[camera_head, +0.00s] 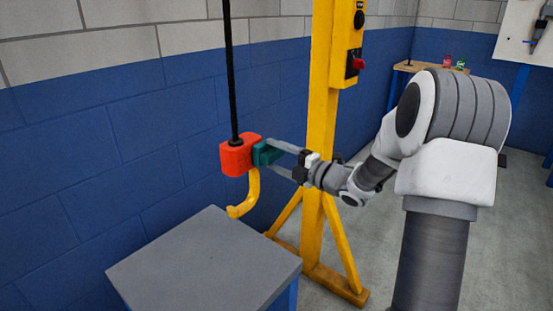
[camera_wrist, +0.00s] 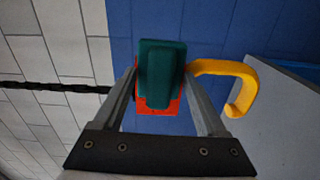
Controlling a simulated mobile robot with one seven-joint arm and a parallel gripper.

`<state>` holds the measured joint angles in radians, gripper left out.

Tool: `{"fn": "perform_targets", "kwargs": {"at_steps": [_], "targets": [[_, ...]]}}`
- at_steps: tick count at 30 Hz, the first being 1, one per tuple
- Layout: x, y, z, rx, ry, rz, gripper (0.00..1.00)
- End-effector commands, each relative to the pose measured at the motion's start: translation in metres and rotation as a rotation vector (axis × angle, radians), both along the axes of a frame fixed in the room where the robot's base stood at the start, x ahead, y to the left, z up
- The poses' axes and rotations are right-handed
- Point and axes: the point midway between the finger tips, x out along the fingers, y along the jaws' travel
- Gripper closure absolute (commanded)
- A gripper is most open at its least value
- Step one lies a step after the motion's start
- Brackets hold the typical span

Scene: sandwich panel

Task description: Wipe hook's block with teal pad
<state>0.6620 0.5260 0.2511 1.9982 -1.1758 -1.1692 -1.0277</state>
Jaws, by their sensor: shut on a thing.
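The hook's block (camera_head: 236,157) is a red-orange block hanging on a black cable, with a yellow hook (camera_head: 246,196) below it. The teal pad (camera_head: 266,153) is held in my gripper (camera_head: 277,160), against or very close to the right side of the block. In the wrist view, the teal pad (camera_wrist: 161,72) sits between the two fingers of my gripper (camera_wrist: 163,88) and covers most of the red block (camera_wrist: 172,106) behind it. The yellow hook (camera_wrist: 243,86) shows on the right. I cannot tell whether pad and block touch.
A grey-topped table (camera_head: 205,262) stands below the hook. A yellow post (camera_head: 322,120) with a red switch rises behind my gripper. A blue and grey brick wall (camera_head: 100,140) is behind. A wooden bench (camera_head: 432,68) with small items is at the far right.

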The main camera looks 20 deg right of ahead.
Motion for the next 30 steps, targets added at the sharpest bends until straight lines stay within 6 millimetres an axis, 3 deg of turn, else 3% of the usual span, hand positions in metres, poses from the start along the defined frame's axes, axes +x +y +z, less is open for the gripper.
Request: {"fn": "perform_targets", "kwargs": {"at_steps": [7,30], "targets": [[-0.013,0.022,-0.001,-0.001,-0.002,0.009,0.70],[-0.037,0.053,0.001,-0.001,-0.002,0.006,0.70]]}}
